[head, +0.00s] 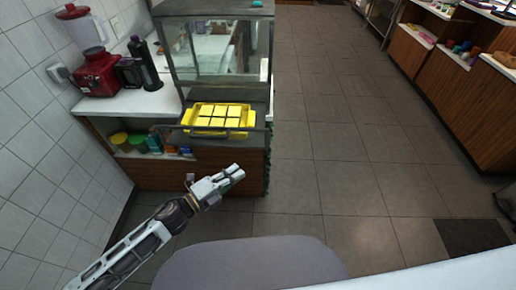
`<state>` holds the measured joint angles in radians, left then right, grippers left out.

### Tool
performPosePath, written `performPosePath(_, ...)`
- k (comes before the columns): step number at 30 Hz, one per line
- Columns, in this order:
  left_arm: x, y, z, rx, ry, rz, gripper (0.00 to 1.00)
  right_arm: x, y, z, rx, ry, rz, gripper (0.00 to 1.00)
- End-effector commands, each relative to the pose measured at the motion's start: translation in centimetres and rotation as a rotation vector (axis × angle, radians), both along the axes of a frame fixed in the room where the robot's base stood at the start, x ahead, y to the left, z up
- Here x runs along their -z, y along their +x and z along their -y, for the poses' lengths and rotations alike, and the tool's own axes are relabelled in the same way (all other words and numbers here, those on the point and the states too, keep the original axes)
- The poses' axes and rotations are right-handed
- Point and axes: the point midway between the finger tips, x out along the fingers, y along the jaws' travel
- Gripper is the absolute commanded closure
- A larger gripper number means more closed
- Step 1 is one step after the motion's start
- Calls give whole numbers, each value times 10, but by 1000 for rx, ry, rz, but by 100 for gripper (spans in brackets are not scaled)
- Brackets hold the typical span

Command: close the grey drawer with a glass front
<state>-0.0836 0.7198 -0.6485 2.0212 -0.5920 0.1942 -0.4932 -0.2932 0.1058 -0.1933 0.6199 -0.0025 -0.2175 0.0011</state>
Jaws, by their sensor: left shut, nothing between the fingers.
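The grey drawer (257,119) juts out toward me from under the glass-fronted case (215,58) on the counter. A yellow tray (219,118) with several square compartments sits in it. A dark bar handle (206,129) runs along the drawer's front edge. My left gripper (240,172) is shut and empty. It is in front of the cabinet and lower in the picture than the handle, apart from it. My right gripper is not in view.
A red blender (97,72) and a dark bottle (146,65) stand on the white counter (135,101) at left. Several coloured tubs (136,143) are on the shelf below. Tiled floor (325,130) is clear to the right. A grey rounded seat-like shape (250,265) is in the foreground.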

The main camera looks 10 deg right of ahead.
Motion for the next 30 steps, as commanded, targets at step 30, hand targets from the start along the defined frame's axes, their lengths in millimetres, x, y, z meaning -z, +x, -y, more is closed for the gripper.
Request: performPosePath(30, -1, 31, 42, -2, -1, 0, 100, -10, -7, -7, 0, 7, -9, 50)
